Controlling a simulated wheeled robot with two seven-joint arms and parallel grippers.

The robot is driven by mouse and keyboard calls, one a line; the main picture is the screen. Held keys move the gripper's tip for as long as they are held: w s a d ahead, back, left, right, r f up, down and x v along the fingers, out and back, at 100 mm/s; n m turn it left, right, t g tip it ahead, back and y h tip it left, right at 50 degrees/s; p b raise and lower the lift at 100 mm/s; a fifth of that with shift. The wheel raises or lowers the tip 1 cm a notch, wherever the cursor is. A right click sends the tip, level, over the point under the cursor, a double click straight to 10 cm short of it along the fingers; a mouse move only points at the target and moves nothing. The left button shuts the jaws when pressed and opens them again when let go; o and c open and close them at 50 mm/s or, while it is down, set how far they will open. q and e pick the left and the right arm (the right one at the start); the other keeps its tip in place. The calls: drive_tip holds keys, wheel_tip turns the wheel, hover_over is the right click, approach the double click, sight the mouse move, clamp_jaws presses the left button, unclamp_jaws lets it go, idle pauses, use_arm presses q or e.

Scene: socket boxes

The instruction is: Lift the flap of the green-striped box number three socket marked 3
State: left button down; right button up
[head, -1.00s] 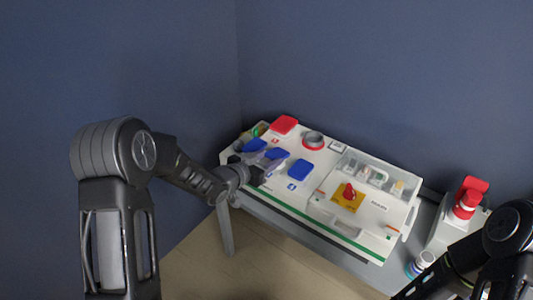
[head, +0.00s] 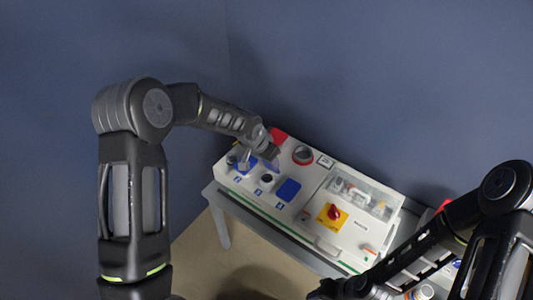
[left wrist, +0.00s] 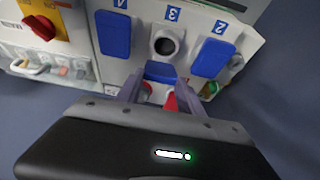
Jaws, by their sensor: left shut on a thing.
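The white box (head: 285,222) has a green stripe along its front edge. In the left wrist view, the socket marked 3 (left wrist: 166,42) is uncovered, a dark round hole in a pale ring; it also shows in the head view (head: 267,180). Its blue flap (left wrist: 160,71) stands raised on the side away from the number. My left gripper (left wrist: 157,88) is shut on this flap, with a finger at either side; in the head view it is behind the socket (head: 271,157). My right gripper (head: 338,290) is at the bottom edge, too dark and cut off to read.
Blue flaps 4 (left wrist: 114,34) and 2 (left wrist: 213,59) lie closed on either side of socket 3. A red flap (head: 279,136) and a grey-red round socket (head: 303,154) are close behind. A red switch on a yellow plate (head: 333,213) is to the right.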

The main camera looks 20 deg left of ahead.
use_arm(q)
drive_tip(key=shift+w+d+g, duration=0.15)
drive_tip(key=shift+w+g, duration=0.1)
drive_tip(key=shift+g, duration=0.05)
drive_tip(key=c, duration=0.7)
unclamp_jaws()
drive_tip(key=shift+c, duration=0.2)
drive_tip(key=d+b+v, duration=0.1)
drive_tip(key=v, duration=0.6)
drive_tip(key=shift+a+r, duration=0.45)
drive_tip(key=shift+s, duration=0.1)
